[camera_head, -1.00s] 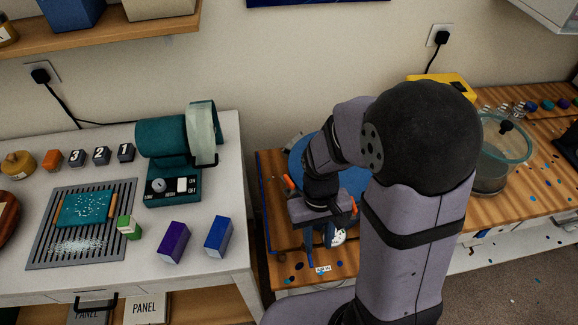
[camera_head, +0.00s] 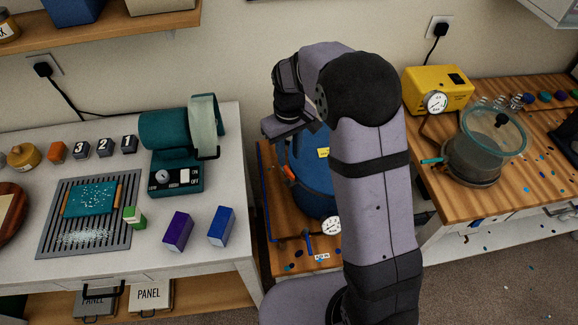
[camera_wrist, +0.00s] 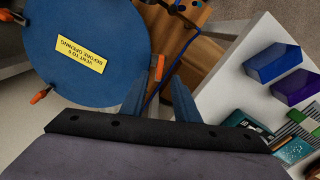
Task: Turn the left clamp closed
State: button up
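The blue pot (camera_head: 312,178) stands on the wooden bench, its round lid with a yellow label filling the upper left of the wrist view (camera_wrist: 85,35). An orange clamp handle (camera_head: 289,172) lies at the pot's left side; it appears at the lid's right edge in the wrist view (camera_wrist: 160,68), close to a fingertip. Another orange handle (camera_wrist: 42,94) sits at the lid's lower edge in the wrist view. My gripper (camera_wrist: 166,85) is open and empty, its fingers apart. In the head view it is above the pot's back left, fingers mostly hidden.
A pressure gauge (camera_head: 331,225) is at the pot's front. The white table (camera_head: 225,185) with blue and purple blocks stands left. A yellow pump (camera_head: 437,90) and a glass chamber (camera_head: 485,150) are to the right. My arm hides the pot's right side.

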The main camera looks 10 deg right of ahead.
aim_at(289, 171)
jog(key=shift+f+p, duration=1.1)
jog(key=shift+f, duration=2.25)
grip_shut()
